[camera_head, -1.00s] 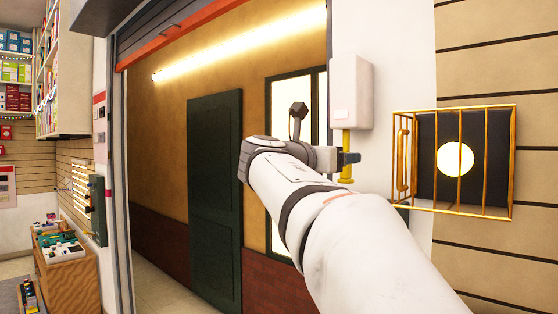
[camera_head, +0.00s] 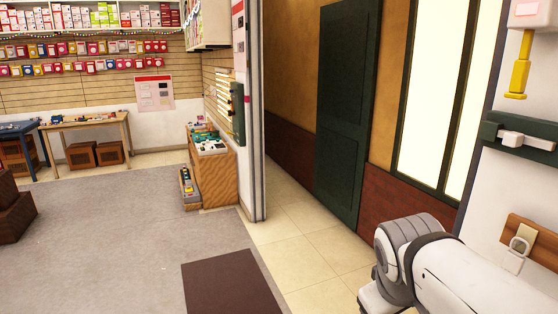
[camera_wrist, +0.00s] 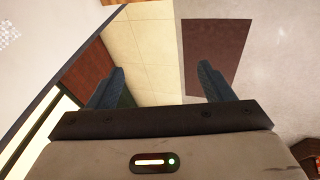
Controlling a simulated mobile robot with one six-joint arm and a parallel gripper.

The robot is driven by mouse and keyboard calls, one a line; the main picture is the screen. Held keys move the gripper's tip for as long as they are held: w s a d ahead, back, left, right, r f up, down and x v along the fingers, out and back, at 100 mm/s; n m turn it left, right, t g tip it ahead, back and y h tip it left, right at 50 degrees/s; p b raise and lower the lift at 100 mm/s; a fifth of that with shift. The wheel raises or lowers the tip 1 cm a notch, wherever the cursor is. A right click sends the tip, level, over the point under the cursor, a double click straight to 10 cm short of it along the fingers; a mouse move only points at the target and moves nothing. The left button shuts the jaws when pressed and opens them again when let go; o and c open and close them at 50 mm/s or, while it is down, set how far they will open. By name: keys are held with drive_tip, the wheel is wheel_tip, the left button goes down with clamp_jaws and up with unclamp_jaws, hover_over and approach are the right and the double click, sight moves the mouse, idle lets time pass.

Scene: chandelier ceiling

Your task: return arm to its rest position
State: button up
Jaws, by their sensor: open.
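My arm (camera_head: 440,275) is white and grey and reaches in from the lower right of the head view, low beside the doorway. Its gripper end is not clearly visible there. In the wrist view my gripper (camera_wrist: 160,82) shows two dark blue fingers spread wide apart. Nothing is between them but floor seen farther off.
A dark green door (camera_head: 345,110) stands beyond the tiled passage (camera_head: 300,230). A brown mat (camera_head: 232,283) lies on grey carpet (camera_head: 110,240). A wooden cabinet (camera_head: 215,178) stands by the door post. A latch (camera_head: 525,138) and a yellow handle (camera_head: 518,75) are on the right wall. The carpet is mostly clear.

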drive_tip(key=s+a+f+m+y, duration=0.2)
drive_tip(key=s+a+f+m, duration=0.2)
drive_tip(key=f, duration=0.1)
drive_tip(key=shift+g, duration=0.3)
drive_tip(key=shift+r, duration=0.1)
idle(0.7)
